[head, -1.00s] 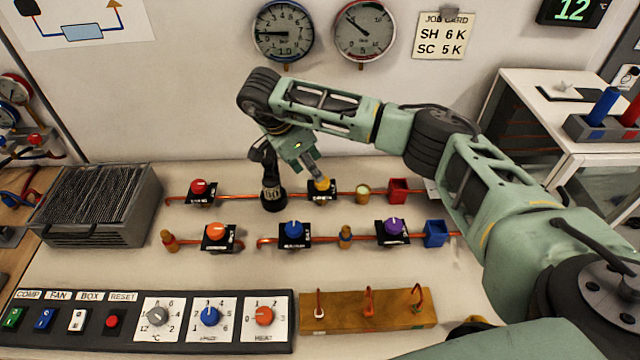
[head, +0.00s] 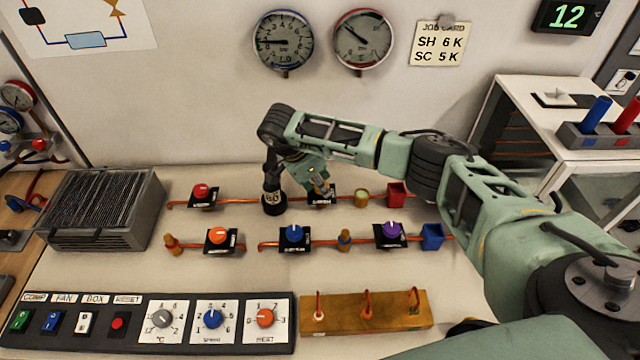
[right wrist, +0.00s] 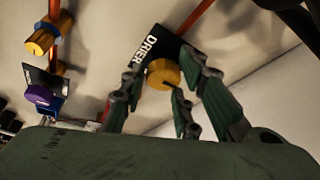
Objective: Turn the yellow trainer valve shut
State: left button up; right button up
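The yellow trainer valve shows in the right wrist view as a round yellow knob (right wrist: 163,74) on a black plate marked DRIER (right wrist: 150,48). My right gripper (right wrist: 168,80) is at the knob, with its fingers spread on either side of it. I cannot tell whether a finger touches it. In the head view my right gripper (head: 322,187) points down over the valve and hides most of the knob; the black plate (head: 322,201) shows below it. My left gripper is not in view.
Red (head: 201,191), orange (head: 217,236), blue (head: 293,233) and purple (head: 391,229) valve knobs stand nearby on copper pipes. A yellow cup-like part (head: 361,198) and a red box (head: 396,193) sit right of the valve. A control panel (head: 150,345) and wooden block (head: 385,316) lie in front.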

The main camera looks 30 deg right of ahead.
jog(key=shift+s+f, duration=0.1)
grip_shut()
jog(key=shift+f, duration=0.15)
jog(key=m+b, duration=0.1)
jog(key=m+g+b, duration=0.1)
jog(key=b, duration=0.1)
jog(key=m+g+b, duration=0.1)
jog(key=m+b, duration=0.1)
jog(key=shift+f, duration=0.25)
jog(key=m+b, duration=0.2)
jog(key=m+g+b, duration=0.1)
jog(key=shift+w+a+m+y, duration=0.1)
jog(key=shift+w+m+y, duration=0.15)
jog(key=shift+m+y, duration=0.15)
jog(key=m+y+b, duration=0.1)
jog(key=m, duration=0.1)
jog(key=m+g+b, duration=0.1)
jog(key=m+b, duration=0.1)
jog(key=m, duration=0.1)
jog(key=shift+w+r+y, duration=0.1)
jog(key=shift+w+y, duration=0.1)
jog(key=shift+y, duration=0.2)
jog(key=shift+w+r+m+g+y+b, duration=0.15)
jog(key=shift+m+y+b, duration=0.4)
jog(key=shift+m, duration=0.7)
jog(key=shift+m+g+y+b, duration=0.3)
jog(key=shift+m+b, duration=0.4)
jog(key=shift+m, duration=0.55)
